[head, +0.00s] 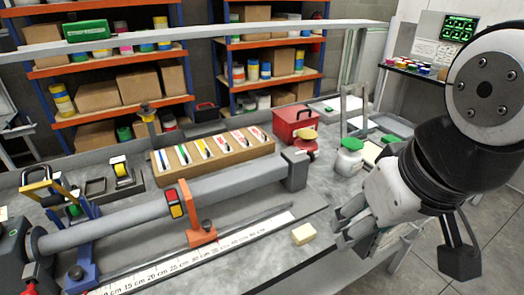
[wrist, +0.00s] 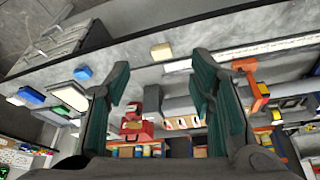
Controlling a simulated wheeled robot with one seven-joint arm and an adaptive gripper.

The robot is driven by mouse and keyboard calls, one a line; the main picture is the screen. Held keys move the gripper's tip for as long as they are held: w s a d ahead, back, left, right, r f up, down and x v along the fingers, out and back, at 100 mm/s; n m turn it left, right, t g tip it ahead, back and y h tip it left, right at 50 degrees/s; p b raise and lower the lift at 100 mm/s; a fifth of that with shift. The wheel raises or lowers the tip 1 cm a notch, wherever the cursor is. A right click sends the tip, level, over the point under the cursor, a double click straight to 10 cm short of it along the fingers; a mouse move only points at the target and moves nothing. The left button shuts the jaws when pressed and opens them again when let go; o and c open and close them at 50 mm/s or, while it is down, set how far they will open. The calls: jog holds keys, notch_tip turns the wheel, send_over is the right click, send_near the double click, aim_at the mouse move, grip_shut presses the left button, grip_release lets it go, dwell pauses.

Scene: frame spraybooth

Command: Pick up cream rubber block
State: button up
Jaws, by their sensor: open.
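The cream rubber block (head: 303,234) lies on the grey bench top near its front edge, just right of the long ruler's end. It also shows in the wrist view (wrist: 161,51), upper middle, ahead of the gap between my fingers. My gripper (head: 345,222) is to the right of the block in the head view, apart from it and above the bench. In the wrist view my gripper (wrist: 158,90) has its two green-padded fingers spread wide with nothing between them.
A long ruler (head: 150,280) and a grey bar with an orange clamp (head: 200,233) lie left of the block. A white jar with a green lid (head: 348,160) and a red box (head: 293,124) stand behind it. Bare bench surrounds the block.

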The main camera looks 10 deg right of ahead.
jog(key=shift+o, duration=0.5)
jog(key=m+g+p, duration=0.4)
jog(key=m, duration=1)
send_over(303, 231)
notch_tip(303, 231, down, 11)
notch_tip(303, 231, down, 8)
jog(key=shift+s+d+f, duration=0.1)
jog(key=shift+s, duration=0.05)
jog(key=shift+f, duration=2.35)
grip_shut()
